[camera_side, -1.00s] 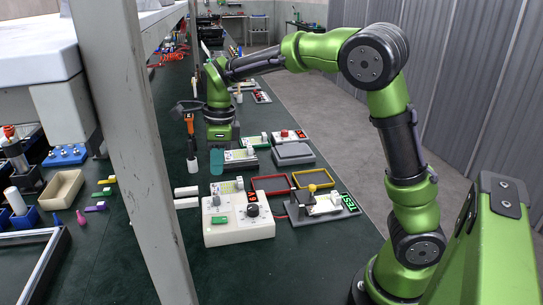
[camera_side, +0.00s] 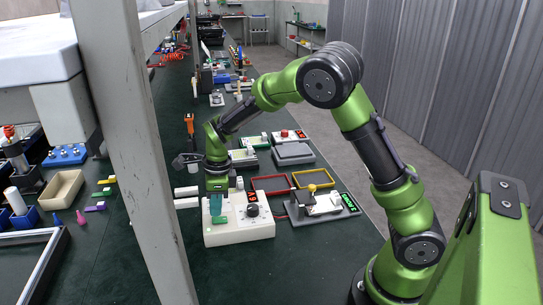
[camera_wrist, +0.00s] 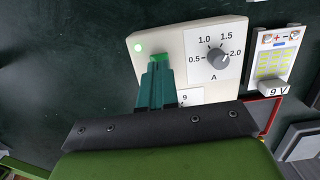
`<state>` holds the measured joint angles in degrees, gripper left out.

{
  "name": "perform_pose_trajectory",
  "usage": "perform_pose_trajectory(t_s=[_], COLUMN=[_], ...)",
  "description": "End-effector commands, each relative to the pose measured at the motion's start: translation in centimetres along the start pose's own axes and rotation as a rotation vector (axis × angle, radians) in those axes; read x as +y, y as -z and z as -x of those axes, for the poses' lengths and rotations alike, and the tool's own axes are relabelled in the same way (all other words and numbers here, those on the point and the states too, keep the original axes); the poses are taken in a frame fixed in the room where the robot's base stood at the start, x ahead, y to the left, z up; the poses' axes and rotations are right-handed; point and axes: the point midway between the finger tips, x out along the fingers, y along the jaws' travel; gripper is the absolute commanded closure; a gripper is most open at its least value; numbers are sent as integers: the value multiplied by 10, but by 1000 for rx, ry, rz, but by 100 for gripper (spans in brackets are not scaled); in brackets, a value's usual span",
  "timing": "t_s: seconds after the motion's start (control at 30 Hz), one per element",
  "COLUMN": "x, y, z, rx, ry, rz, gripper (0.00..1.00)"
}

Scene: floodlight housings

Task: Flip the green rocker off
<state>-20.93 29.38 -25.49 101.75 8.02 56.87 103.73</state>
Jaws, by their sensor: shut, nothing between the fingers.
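The white supply box (camera_side: 240,233) stands on the green bench in the side view. Its green rocker (camera_side: 221,219) shows just beside my fingertips there. My gripper (camera_side: 214,211) is shut and empty, pointing down over the box's left part. In the wrist view, my teal fingers (camera_wrist: 157,66) reach over the box face (camera_wrist: 180,45), and a bit of the green rocker (camera_wrist: 164,58) shows at their tips. The rest of the rocker is hidden, so I cannot tell its tilt or whether the fingers touch it. A round green lamp (camera_wrist: 140,47) looks lit on the box.
A dark dial (camera_wrist: 218,57) marked 0.5 to 2.0 A sits right of the rocker. A grey board (camera_side: 322,211) with a yellow knob and green display lies right of the box. A 9 V pack (camera_wrist: 274,66) is nearby.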

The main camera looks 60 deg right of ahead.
Motion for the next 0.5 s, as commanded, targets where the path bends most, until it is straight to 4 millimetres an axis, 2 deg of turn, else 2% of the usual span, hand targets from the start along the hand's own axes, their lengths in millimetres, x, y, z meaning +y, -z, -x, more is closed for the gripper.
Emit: perform_pose_trajectory(t_s=[0.2,0.5], x=[0,0], y=[0,0], z=[-15,-16], rx=[0,-1], ry=[0,0], rz=[-1,0], gripper=[100,100])
